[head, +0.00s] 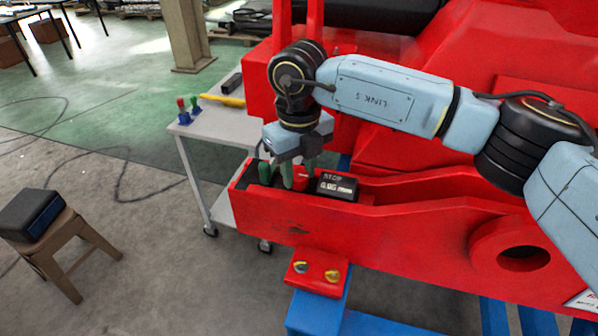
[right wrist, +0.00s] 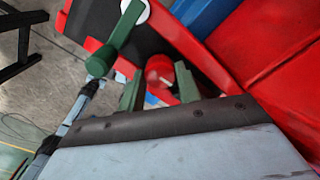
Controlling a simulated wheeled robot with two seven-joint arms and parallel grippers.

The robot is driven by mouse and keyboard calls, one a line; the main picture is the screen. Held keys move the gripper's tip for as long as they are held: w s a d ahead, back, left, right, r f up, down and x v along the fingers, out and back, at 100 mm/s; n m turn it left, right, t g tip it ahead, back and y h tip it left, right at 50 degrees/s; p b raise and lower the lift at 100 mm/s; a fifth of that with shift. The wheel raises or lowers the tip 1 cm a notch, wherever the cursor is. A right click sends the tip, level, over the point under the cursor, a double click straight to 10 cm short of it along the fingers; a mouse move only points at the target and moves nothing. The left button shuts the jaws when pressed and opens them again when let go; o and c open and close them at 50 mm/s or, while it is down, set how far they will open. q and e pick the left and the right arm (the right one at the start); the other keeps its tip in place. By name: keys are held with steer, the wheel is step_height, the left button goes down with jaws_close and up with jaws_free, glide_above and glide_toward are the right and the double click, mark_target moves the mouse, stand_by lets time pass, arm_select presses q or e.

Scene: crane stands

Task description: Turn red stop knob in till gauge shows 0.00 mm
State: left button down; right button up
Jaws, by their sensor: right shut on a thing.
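The red stop knob (head: 300,178) sits in the open end of the red crane arm, just left of the gauge. The gauge (head: 337,187) is a small dark box marked STOP; its lit digits look like 0.06 mm, though they are small. My right gripper (head: 299,172) reaches down from above with its green fingers at the knob, shut on it. In the right wrist view the knob (right wrist: 160,72) shows between the two fingers (right wrist: 160,88), its round end partly visible. My left gripper is not in view.
Red arm walls enclose the knob. A grey cart (head: 220,128) stands behind, a wooden stool (head: 62,240) at left. Open floor lies between.

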mark_target(299, 175)
steer(key=shift+m+b, duration=0.3)
steer(key=shift+m, duration=0.7)
steer(key=o, duration=0.7)
step_height(299, 175, up, 14)
steer(key=shift+f, duration=0.25)
